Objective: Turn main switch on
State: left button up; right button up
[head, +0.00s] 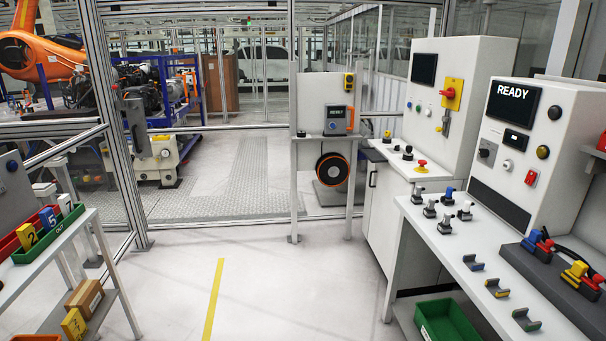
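A switch with a red handle on a yellow plate (452,94) is mounted on the front of the middle white control cabinet (480,57), right of its dark screen. It looks like the main switch. The red handle appears to point left; its on or off marking is too small to read. The right control cabinet (562,120) has a screen reading READY (513,103), a dark rotary knob (487,152) and a red switch (531,177). Neither of my grippers shows in the head view.
A white bench (430,240) with several small knobs and clips runs along the right. A green bin (447,322) sits below it. A shelf with trays (50,245) stands at the left. The floor (270,275) between is clear, with a yellow line.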

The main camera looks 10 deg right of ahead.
aim_at(449, 93)
jog(key=i+z, duration=0.1)
jog(key=i, duration=0.7)
jog(key=i+j+z, duration=0.1)
jog(key=i, duration=0.7)
jog(key=i+j+z, duration=0.1)
jog(key=i, duration=0.75)
